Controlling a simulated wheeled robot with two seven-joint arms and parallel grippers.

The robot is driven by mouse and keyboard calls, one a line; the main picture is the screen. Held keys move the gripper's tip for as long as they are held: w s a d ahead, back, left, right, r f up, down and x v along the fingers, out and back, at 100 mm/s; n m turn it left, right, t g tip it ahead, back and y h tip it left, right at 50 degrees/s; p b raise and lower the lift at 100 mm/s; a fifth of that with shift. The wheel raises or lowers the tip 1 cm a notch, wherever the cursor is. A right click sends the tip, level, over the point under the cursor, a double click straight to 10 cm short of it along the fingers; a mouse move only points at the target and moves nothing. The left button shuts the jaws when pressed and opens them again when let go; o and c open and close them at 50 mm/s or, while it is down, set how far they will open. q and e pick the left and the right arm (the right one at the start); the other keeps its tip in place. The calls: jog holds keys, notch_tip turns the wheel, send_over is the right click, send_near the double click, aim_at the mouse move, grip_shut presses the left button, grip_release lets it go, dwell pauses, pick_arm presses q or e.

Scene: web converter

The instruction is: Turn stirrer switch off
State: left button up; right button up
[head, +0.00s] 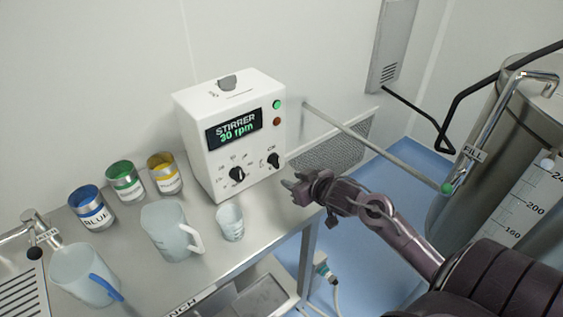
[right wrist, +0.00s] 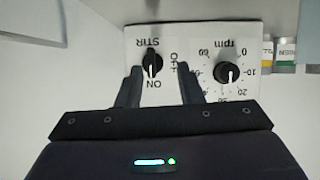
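The stirrer box (head: 232,135) is white and stands on the bench by the wall. Its display (head: 234,129) reads "STIRRER 30 rpm". The black stir switch (head: 273,160) is at the lower right of its front; in the right wrist view the switch (right wrist: 152,64) has its white mark toward ON, with OFF to the side. My right gripper (head: 294,188) is in front of the box, near the switch. In the right wrist view the gripper (right wrist: 158,70) is open and empty, its fingers either side of the switch, the left one closer. I cannot tell whether they touch it. My left gripper is not in view.
The rpm knob (right wrist: 228,72) is beside the switch. Green (head: 276,104) and dull red (head: 277,121) lamps are on the box. Paint cans, a jug (head: 168,232) and a cup (head: 230,222) stand on the bench. A metal tank (head: 480,190) is at right.

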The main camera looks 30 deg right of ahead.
aim_at(279, 161)
jog(key=shift+t+y, duration=0.3)
jog(key=shift+t, duration=0.1)
jog(key=w, duration=0.3)
jog(key=w+d, duration=0.1)
jog(key=w, duration=0.1)
jog(key=w+p, duration=0.1)
jog(key=w, duration=0.2)
jog(key=shift+w+d+f, duration=0.25)
jog(key=shift+w+f, duration=0.1)
jog(key=shift+f, duration=0.05)
grip_shut()
